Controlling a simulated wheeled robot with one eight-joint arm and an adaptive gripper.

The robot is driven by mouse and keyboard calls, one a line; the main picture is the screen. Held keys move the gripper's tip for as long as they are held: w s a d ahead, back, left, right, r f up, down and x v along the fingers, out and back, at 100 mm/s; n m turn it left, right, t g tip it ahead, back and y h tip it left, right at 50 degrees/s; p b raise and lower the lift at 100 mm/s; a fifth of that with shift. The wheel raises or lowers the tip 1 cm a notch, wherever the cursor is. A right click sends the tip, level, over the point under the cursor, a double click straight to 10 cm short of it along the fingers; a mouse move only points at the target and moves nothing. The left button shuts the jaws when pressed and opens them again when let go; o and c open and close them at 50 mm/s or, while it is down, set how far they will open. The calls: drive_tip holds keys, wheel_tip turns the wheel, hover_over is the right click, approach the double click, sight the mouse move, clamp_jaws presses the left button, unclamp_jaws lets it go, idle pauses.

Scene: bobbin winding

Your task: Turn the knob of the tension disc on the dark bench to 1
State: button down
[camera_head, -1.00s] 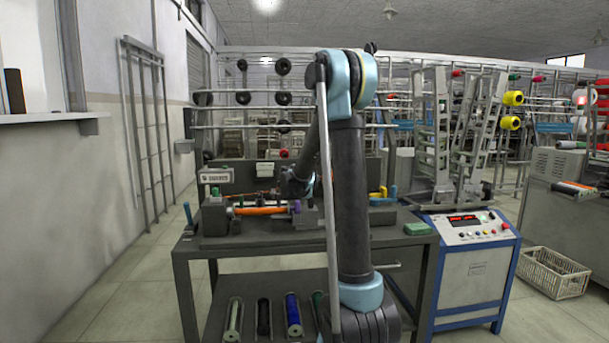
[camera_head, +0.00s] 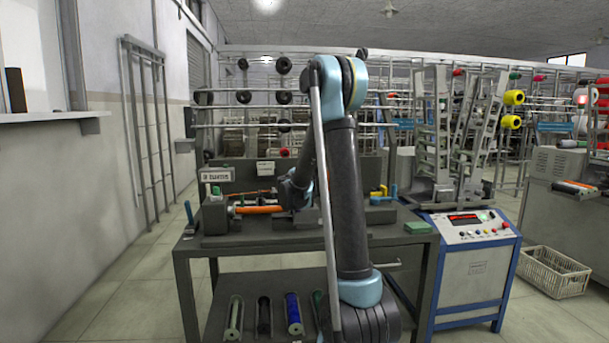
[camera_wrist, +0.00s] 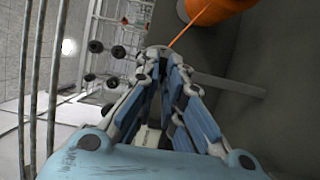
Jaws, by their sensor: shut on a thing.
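The dark bench (camera_head: 205,244) stands in front of me, with an orange bobbin (camera_head: 258,209) lying in the winder on it. In the wrist view the orange bobbin (camera_wrist: 214,8) is at the top, and a thin orange thread runs from it to my fingertips. My gripper (camera_wrist: 157,56) has its blue fingers converging on a small part where the thread ends. I take this part for the tension disc's knob; the fingertips cover most of it, and its scale and setting cannot be read. In the head view my arm hides the fingertips and the disc.
A control box (camera_head: 474,270) with a red display stands right of the bench, and a white basket (camera_head: 553,273) is on the floor beyond. A green block (camera_head: 418,228) lies at the bench's right end. Several spools lie on the lower shelf. Racks fill the background.

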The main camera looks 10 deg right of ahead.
drive_tip(key=shift+w+r, duration=0.1)
drive_tip(key=shift+w, duration=0.25)
drive_tip(key=c, duration=1.8)
unclamp_jaws()
drive_tip(key=shift+o, duration=0.4)
drive_tip(key=shift+w+f, duration=0.3)
drive_tip(key=shift+f, duration=0.15)
drive_tip(key=shift+s+r, duration=0.25)
drive_tip(key=shift+s, duration=0.15)
drive_tip(key=shift+s, duration=0.15)
drive_tip(key=v, duration=1.1)
drive_tip(key=shift+s+a, duration=0.15)
drive_tip(key=shift+s, duration=0.2)
drive_tip(key=shift+f, duration=0.1)
